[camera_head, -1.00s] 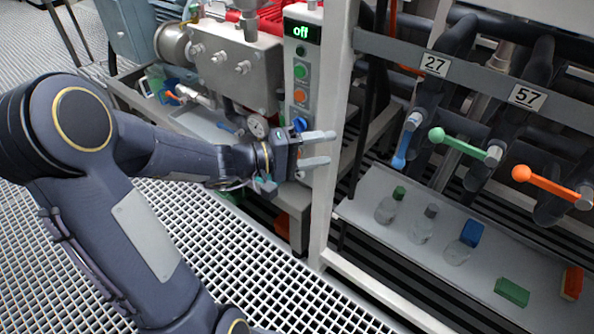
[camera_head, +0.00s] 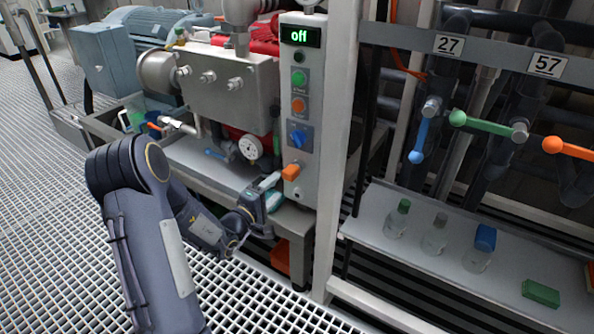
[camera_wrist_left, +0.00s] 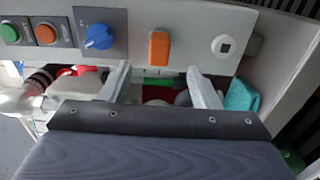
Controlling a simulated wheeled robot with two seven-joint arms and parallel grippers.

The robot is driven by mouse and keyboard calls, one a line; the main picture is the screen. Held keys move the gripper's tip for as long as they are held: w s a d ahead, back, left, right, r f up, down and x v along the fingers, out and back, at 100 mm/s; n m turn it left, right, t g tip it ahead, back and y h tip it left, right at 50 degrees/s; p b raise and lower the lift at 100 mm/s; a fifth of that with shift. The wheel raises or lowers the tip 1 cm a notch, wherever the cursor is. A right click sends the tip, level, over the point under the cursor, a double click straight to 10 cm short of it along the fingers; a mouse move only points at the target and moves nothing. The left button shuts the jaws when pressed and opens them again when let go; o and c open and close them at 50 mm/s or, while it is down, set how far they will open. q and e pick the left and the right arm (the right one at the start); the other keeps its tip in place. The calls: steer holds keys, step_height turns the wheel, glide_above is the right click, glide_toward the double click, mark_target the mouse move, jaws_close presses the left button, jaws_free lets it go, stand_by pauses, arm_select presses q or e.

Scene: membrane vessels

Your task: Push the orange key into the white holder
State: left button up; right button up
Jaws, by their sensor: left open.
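The orange key (camera_head: 292,171) sticks out low on the front of the grey control panel, below the blue knob (camera_head: 298,136). In the left wrist view the key (camera_wrist_left: 159,48) stands just beyond and above the gap between my fingers, apart from both. My left gripper (camera_head: 272,184) is open and empty, a little left of and below the key; its two fingers also show in the left wrist view (camera_wrist_left: 162,80).
A teal cloth (camera_wrist_left: 241,95) lies near the right finger. Bottles stand on the right shelf (camera_head: 372,228).

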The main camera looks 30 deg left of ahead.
mark_target(287, 178)
arm_select(q)
steer(key=shift+w+r, duration=0.1)
steer(key=shift+w, duration=0.4)
steer(key=w, duration=0.6)
steer(key=shift+w+d, duration=0.3)
steer(key=shift+d, duration=0.05)
steer(key=shift+w+b, duration=0.3)
steer(key=shift+w, duration=0.4)
steer(key=shift+b, duration=0.55)
steer(key=shift+c, duration=0.5)
jaws_close()
